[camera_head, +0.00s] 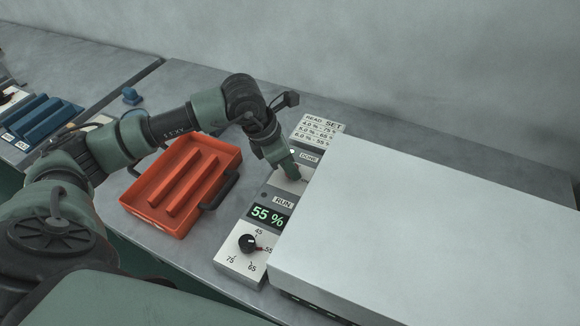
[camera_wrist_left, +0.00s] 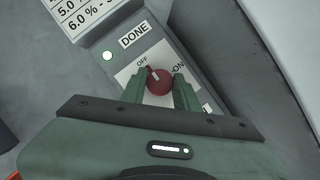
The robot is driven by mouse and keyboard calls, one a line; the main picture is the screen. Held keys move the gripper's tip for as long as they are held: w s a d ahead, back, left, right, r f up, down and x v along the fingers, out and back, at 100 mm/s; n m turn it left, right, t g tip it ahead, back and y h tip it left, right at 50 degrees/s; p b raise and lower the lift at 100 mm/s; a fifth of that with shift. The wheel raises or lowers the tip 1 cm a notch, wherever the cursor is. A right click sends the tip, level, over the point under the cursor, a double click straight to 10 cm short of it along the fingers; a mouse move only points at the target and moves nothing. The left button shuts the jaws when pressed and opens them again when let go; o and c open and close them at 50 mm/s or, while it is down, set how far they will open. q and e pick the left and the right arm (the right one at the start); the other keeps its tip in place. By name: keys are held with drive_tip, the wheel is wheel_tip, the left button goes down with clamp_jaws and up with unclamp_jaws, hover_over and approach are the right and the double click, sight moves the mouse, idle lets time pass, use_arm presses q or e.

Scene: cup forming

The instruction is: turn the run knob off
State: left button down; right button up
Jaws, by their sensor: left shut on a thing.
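The run knob (camera_wrist_left: 159,83) is a small red knob on a white plate, with OFF printed at its upper left and ON at its upper right. My left gripper (camera_wrist_left: 160,88) is shut on the knob, one green finger on each side, in the left wrist view. In the head view my left gripper (camera_head: 291,172) reaches down onto the upper part of the control panel (camera_head: 228,262) and mostly hides the knob.
A lamp (camera_wrist_left: 107,56) beside the DONE label is lit. The display (camera_head: 268,216) reads 55 %, above a black dial (camera_head: 249,243). A large white box (camera_head: 430,240) stands right of the panel. An orange tray (camera_head: 165,216) lies left, under my arm.

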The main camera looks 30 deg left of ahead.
idle(0.3)
use_arm(q)
drive_tip(key=c, duration=1.1)
unclamp_jaws()
drive_tip(key=shift+o, duration=0.2)
drive_tip(key=b+v, duration=0.1)
drive_tip(key=v, duration=0.7)
drive_tip(key=shift+d, duration=0.1)
